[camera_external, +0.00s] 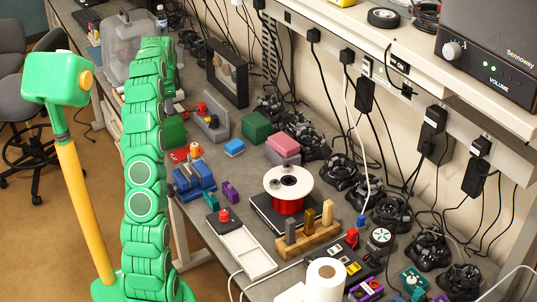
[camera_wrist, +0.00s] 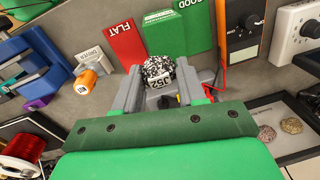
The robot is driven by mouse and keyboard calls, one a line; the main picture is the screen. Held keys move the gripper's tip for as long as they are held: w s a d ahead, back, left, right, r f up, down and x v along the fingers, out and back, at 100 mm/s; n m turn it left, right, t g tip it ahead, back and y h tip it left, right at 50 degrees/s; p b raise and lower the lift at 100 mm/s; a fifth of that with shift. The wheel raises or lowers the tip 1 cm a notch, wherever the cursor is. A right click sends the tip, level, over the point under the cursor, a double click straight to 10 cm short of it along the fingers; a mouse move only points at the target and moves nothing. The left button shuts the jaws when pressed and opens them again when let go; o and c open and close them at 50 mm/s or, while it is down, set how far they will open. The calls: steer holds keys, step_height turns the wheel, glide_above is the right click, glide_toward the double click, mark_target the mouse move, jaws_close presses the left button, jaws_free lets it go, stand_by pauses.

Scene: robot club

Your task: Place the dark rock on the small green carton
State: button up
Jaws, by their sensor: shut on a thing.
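The dark rock (camera_wrist: 158,70) is black with white speckles and bears a white number label. In the wrist view my gripper (camera_wrist: 160,84) is shut on it, with a grey finger on each side. In the external view a green box (camera_external: 172,130) shows partly behind my arm, and another green box (camera_external: 256,126) stands farther right. I cannot tell which is the small green carton. My gripper is not clearly visible in the external view.
A blue vise (camera_external: 192,178) and an orange cylinder (camera_wrist: 86,80) stand near the bench's front edge. A framed case (camera_external: 228,74) stands behind; the wrist view shows stones in it (camera_wrist: 266,132). A red spool (camera_external: 288,190) and wooden stand (camera_external: 308,238) occupy the nearer bench.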

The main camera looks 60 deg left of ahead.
mark_target(171, 120)
steer(key=shift+w+a+f, duration=0.3)
steer(key=shift+a+f, duration=0.15)
steer(key=shift+f, duration=0.2)
steer(key=shift+w+a+f, duration=0.3)
steer(key=shift+a+f, duration=0.15)
steer(key=shift+f, duration=1.7)
steer(key=o, duration=1.1)
steer(key=shift+f, duration=0.1)
steer(key=r, duration=0.8)
steer(key=d+r, duration=0.1)
steer(key=r, duration=0.3)
steer(key=shift+r, duration=0.15)
steer(key=shift+d, duration=0.1)
